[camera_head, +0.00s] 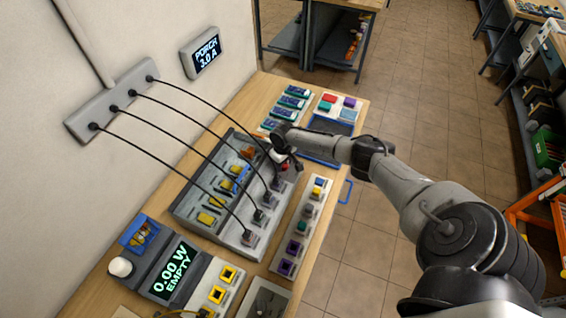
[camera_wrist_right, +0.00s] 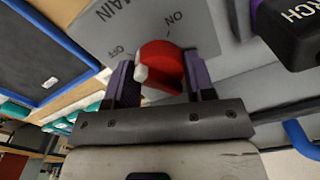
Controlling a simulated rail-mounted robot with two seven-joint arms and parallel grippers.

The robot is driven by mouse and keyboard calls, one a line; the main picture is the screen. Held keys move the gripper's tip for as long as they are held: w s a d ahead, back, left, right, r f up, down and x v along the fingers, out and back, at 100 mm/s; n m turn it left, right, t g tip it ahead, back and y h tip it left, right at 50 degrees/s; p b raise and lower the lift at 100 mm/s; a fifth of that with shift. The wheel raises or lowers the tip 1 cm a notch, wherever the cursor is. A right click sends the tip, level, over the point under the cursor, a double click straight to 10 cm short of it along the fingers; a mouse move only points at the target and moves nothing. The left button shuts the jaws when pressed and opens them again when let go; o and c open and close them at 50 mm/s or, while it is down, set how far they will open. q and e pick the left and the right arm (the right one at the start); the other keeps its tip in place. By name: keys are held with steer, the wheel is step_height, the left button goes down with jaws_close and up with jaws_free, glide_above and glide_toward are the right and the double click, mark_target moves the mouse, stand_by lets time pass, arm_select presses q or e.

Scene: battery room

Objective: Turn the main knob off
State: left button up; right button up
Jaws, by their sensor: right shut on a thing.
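The red main knob (camera_wrist_right: 165,62) with a white pointer mark shows in the right wrist view on a grey plate (camera_wrist_right: 198,25) lettered MAIN, ON and OFF. Its white mark lies at the knob's left side, nearer the OFF lettering than the ON lettering. My right gripper (camera_wrist_right: 158,80) has a finger on either side of the knob and is shut on it. In the head view the right gripper (camera_head: 284,148) is at the far right end of the grey console (camera_head: 183,208) and mostly hides the knob. My left gripper is not in view.
Black cables run from a wall strip (camera_head: 110,98) to plugs in the console, close by the right gripper. A blue-edged dark tray (camera_head: 318,150) lies beyond the gripper.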

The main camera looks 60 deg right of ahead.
steer(key=shift+n, duration=2)
steer(key=o, duration=0.9)
steer(key=shift+r, duration=0.1)
step_height(320, 180, up, 14)
steer(key=shift+f, duration=0.15)
